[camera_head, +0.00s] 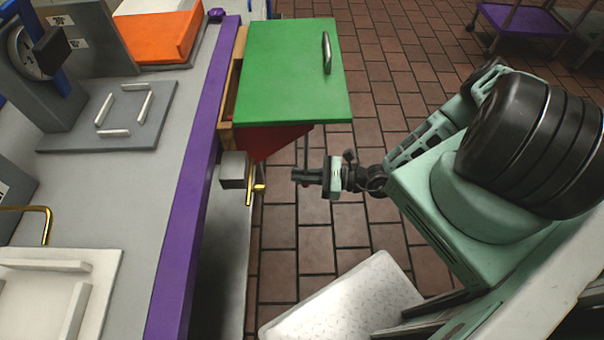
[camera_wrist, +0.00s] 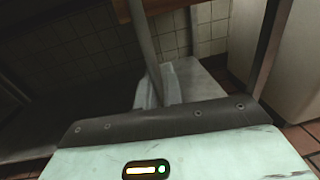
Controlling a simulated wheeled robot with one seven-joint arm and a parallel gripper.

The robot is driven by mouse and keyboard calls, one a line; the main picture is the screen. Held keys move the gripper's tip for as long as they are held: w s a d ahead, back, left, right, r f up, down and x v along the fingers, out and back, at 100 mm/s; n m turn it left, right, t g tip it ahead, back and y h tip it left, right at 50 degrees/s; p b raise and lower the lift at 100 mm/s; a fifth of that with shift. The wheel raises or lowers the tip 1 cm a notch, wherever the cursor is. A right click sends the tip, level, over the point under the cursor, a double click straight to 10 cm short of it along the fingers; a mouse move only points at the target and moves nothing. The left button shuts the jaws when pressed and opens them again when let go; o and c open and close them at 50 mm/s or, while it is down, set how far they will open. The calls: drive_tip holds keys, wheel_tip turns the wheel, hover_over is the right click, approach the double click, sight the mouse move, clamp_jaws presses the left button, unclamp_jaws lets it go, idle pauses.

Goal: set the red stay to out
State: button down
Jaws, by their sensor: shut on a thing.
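The red stay (camera_head: 275,141) is a red triangular piece under the green flap (camera_head: 285,75), at the worktop's edge. The flap stands out level, with a metal handle on it. A thin dark rod (camera_head: 307,148) hangs below the stay's right end. My gripper (camera_head: 297,175) reaches in from the right, below the flap, with its tips at the lower end of this rod. It appears shut on the rod, but the contact is small and partly hidden. In the wrist view a grey bar (camera_wrist: 146,50) runs down towards the gripper; I cannot tell which part it is.
A grey block (camera_head: 234,169) with a brass lever (camera_head: 257,188) sticks out from the counter edge, left of my gripper. A purple strip (camera_head: 190,200) edges the counter. An orange box (camera_head: 160,35) and a grey plate (camera_head: 110,130) lie on it. Tiled floor is open beyond the flap.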

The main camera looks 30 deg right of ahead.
drive_tip(key=shift+d+f, duration=0.15)
drive_tip(key=shift+f, duration=0.15)
drive_tip(key=c, duration=1.5)
unclamp_jaws()
drive_tip(key=shift+c, duration=0.2)
drive_tip(key=shift+r, duration=0.15)
drive_tip(key=shift+s, duration=0.1)
drive_tip(key=b+v, duration=0.2)
drive_tip(key=v, duration=1.5)
drive_tip(key=shift+s+d+r, duration=0.1)
